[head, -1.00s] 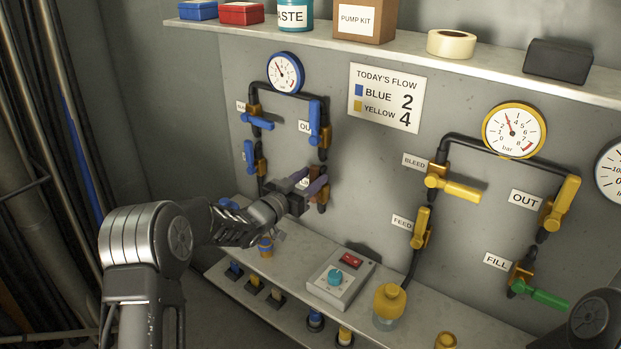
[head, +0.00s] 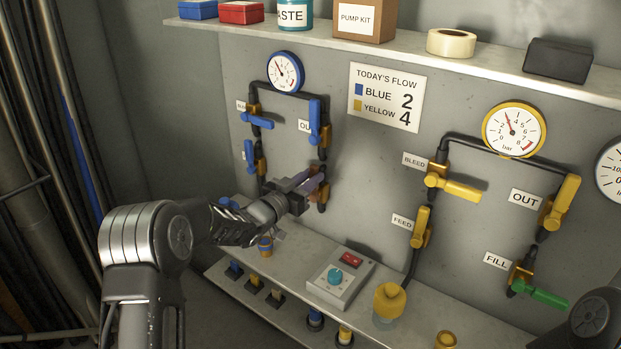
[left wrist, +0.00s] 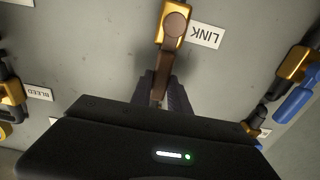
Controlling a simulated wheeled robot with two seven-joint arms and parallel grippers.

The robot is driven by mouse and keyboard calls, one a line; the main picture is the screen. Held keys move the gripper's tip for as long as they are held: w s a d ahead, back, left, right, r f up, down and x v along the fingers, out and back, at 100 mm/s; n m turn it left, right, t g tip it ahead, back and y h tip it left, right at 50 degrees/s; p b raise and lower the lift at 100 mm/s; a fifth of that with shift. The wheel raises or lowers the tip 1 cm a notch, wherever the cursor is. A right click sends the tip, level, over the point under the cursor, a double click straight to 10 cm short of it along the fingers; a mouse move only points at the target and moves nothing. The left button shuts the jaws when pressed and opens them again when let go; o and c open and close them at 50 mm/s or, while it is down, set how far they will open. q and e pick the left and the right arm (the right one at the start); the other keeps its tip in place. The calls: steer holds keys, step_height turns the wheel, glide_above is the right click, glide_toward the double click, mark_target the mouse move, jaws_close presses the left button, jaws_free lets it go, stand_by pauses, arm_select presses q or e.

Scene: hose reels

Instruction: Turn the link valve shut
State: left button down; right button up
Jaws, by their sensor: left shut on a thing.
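The link valve has a brass body (left wrist: 172,12) and a brown lever, with an upside-down LINK label (left wrist: 206,36) beside it in the left wrist view. The lever (left wrist: 163,68) runs from the body down between my left gripper's fingers (left wrist: 162,92), nearly in line with the body. My left gripper is shut on the lever's free end. In the head view my left gripper (head: 312,187) is at this valve, low on the blue panel's right pipe, and hides much of it. The valve's brass part (head: 322,199) shows just beyond the fingers. My right gripper is out of view.
A blue-handled valve (head: 319,124) sits just above on the same pipe, and another blue lever (head: 249,156) is to the left. Yellow valves (head: 450,184) fill the right side.

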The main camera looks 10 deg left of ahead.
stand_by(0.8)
